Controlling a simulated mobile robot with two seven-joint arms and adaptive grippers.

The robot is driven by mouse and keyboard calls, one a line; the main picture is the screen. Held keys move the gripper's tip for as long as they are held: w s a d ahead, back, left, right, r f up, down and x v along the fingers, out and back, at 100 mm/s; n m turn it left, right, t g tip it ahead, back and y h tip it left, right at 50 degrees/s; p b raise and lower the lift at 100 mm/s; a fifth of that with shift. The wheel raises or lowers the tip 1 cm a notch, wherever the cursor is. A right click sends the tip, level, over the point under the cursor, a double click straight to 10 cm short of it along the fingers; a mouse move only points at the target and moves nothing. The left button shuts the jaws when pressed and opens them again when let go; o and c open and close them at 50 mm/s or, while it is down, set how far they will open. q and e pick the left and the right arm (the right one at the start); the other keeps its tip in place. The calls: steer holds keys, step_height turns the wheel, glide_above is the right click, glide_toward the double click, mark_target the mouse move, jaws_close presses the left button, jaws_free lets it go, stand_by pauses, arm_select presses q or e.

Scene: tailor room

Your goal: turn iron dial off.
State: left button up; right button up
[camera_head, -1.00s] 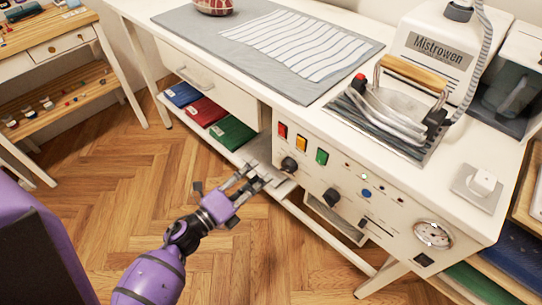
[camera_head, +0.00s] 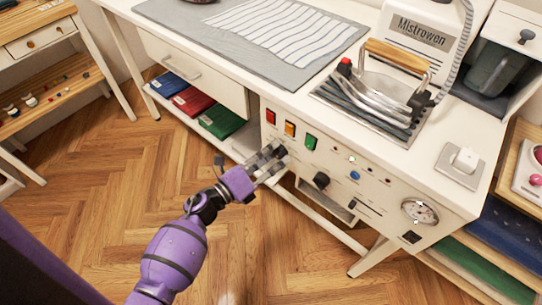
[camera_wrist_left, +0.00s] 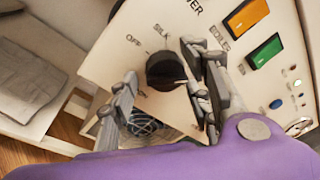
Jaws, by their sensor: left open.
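The iron (camera_head: 392,88) with a wooden handle rests on a striped plate on top of the white ironing station (camera_head: 450,190). In the wrist view, a round black dial (camera_wrist_left: 166,70) sits on the station's front panel, with OFF printed to its upper left and SILK above it. Its exact setting is hard to read. My left gripper (camera_head: 270,162) is open in front of the panel and mostly hides this dial in the head view. In the wrist view, the gripper's (camera_wrist_left: 163,100) fingers are on either side of the dial; contact cannot be told. My right gripper is not in view.
A second black dial (camera_head: 321,180), red (camera_head: 271,116), orange (camera_head: 290,129) and green (camera_head: 311,142) switches and a gauge (camera_head: 420,211) are on the panel. Folded cloths (camera_head: 195,103) lie on a shelf to the left. The wooden floor (camera_head: 110,200) is clear.

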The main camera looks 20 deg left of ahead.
arm_select(q)
steer(key=c, duration=1.1)
steer(key=shift+o, duration=0.2)
steer(key=shift+a+f, duration=0.1)
